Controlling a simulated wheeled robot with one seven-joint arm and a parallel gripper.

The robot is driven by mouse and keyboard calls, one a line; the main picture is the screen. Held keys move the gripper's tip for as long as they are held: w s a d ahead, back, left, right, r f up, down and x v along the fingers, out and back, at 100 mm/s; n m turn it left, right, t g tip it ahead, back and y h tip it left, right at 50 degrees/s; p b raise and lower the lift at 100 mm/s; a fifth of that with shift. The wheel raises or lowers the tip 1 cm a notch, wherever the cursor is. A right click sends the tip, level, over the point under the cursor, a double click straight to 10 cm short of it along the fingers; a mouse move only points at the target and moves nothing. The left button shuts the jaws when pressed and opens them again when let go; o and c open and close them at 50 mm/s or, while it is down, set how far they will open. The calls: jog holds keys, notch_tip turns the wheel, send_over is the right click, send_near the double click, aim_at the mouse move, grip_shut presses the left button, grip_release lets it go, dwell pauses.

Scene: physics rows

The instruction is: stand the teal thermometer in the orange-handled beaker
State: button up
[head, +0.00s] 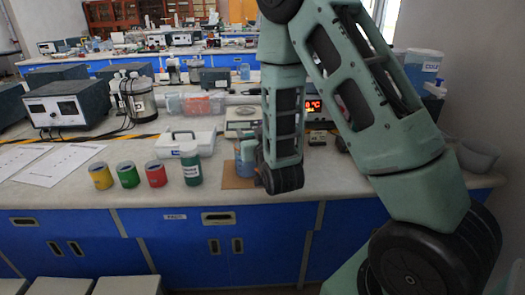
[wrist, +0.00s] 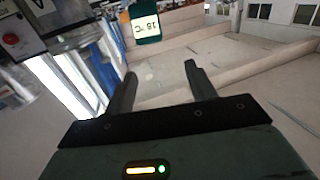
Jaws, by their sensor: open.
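In the wrist view my gripper (wrist: 160,72) is open, with nothing between its two dark fingers. A dark teal object with a white panel reading like "18 °C" (wrist: 145,22) shows beyond the fingertips, cut by the top edge. It may be the teal thermometer, apart from the fingers. In the head view a blue-tinted beaker (head: 244,165) stands on a brown mat (head: 232,182), partly behind my arm. I cannot make out an orange handle on it. My gripper cannot be made out in the head view.
Yellow (head: 101,176), green (head: 128,175) and red (head: 156,174) cups and a dark green labelled container (head: 191,166) stand along the bench front. A white case (head: 186,140) sits behind them. The front left holds papers (head: 55,163).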

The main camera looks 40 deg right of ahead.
jog(key=p+v, duration=0.8)
jog(key=p, duration=0.4)
jog(key=shift+s, duration=0.15)
jog(key=shift+a, duration=0.1)
dwell(1.0)
